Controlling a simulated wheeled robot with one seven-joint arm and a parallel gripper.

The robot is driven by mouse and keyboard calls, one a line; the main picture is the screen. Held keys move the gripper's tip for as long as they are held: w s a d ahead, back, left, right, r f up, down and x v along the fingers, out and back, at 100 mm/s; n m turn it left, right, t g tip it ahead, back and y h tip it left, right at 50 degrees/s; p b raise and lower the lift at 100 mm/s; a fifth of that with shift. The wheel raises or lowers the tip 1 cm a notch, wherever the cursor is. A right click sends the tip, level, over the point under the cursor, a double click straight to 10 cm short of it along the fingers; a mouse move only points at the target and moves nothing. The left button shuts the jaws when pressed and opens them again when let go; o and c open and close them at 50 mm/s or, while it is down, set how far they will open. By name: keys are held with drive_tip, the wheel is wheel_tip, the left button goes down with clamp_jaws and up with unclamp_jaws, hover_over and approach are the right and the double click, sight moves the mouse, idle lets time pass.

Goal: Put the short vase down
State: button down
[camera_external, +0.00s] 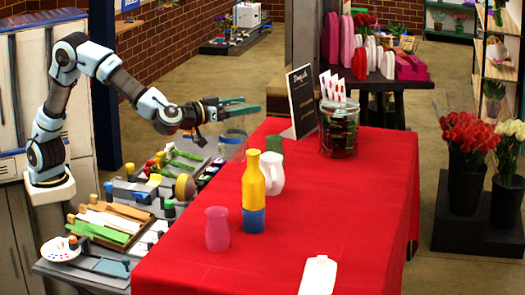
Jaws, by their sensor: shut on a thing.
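My gripper (243,107) reaches right from the arm, its dark green fingers above the far left part of the red table. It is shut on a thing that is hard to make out. A faint, clear, glass-like shape (232,143) shows just under the fingers, at the table's left edge; it looks like the short vase. Whether its base touches anything, I cannot tell. A small pink vase (217,229) stands upright on the table, well apart from my gripper.
The red-covered table (345,215) holds a yellow and blue bottle (253,192), a white mug (271,173), a green cup (274,143), a black sign (301,100), a glass jar (339,130) and a white item (318,275). A cluttered grey bench (115,270) adjoins at left. The table's right side is clear.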

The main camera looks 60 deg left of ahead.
sight(237, 159)
drive_tip(key=shift+s+d+r+m+h, duration=0.15)
drive_tip(key=shift+s+d, duration=0.25)
drive_tip(key=shift+s, duration=0.25)
drive_tip(key=shift+s+d+m+h, duration=0.15)
drive_tip(key=shift+s+d, duration=0.2)
drive_tip(key=shift+s, duration=0.25)
wheel_tip(237, 159, down, 15)
drive_tip(key=shift+p, duration=0.9)
drive_tip(key=shift+f, duration=0.2)
unclamp_jaws()
drive_tip(key=shift+s, duration=0.1)
drive_tip(key=shift+r, duration=0.1)
